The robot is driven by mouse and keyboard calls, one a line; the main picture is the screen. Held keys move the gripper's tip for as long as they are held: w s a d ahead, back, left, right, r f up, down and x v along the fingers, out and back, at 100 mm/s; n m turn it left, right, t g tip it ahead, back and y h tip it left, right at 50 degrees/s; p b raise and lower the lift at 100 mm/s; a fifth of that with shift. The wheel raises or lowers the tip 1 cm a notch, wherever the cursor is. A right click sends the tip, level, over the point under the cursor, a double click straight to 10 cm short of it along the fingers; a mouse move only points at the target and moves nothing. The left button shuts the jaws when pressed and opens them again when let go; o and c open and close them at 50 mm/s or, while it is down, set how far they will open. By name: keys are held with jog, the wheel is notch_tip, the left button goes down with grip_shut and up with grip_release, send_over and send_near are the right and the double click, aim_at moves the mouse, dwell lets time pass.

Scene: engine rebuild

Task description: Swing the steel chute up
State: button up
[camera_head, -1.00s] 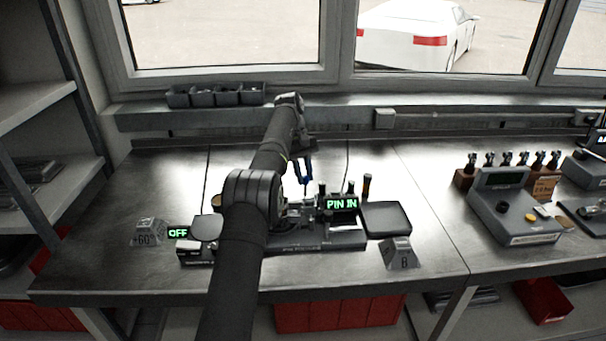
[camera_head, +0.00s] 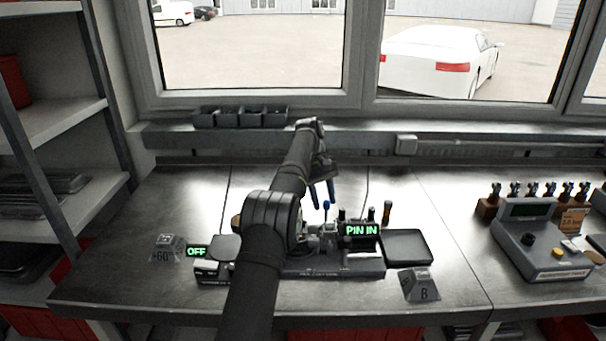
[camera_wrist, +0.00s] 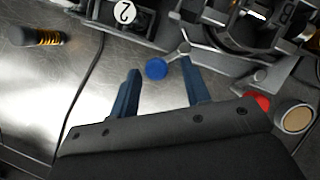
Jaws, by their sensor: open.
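I cannot clearly make out the steel chute. A blue ball knob (camera_wrist: 156,69) shows in the wrist view beside a small steel lever (camera_wrist: 181,50) on the machine. The knob also shows in the head view (camera_head: 326,206), at the machine's middle. My gripper (camera_head: 323,201) is above the machine with its blue fingers apart and empty. In the wrist view my gripper (camera_wrist: 160,66) has the knob between the lines of its fingertips. I cannot tell its depth, and no grip shows. My arm hides the machine's left-middle part in the head view.
A green "PIN IN" display (camera_head: 361,230) stands right of the knob, and an "OFF" display (camera_head: 196,251) at left. A dark flat tray (camera_head: 407,246) sits at the machine's right. A grey console (camera_head: 541,240) stands farther right.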

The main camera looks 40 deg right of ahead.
jog(key=w+a+n+t+h, duration=0.25)
jog(key=a+n+h, duration=0.2)
jog(key=n, duration=0.95)
jog(key=w+v, duration=0.1)
jog(key=v, duration=1.6)
jog(key=shift+a+g+h, duration=0.1)
jog(key=shift+g+h, duration=0.15)
jog(key=s+d+f+m, duration=0.1)
jog(key=s+d+f, duration=0.1)
jog(key=f, duration=0.6)
jog(key=s+d+f+m+y, duration=0.1)
jog(key=d+f, duration=0.3)
jog(key=f, duration=0.4)
jog(key=shift+s+d+m+g, duration=0.35)
jog(key=shift+s+m+g, duration=0.05)
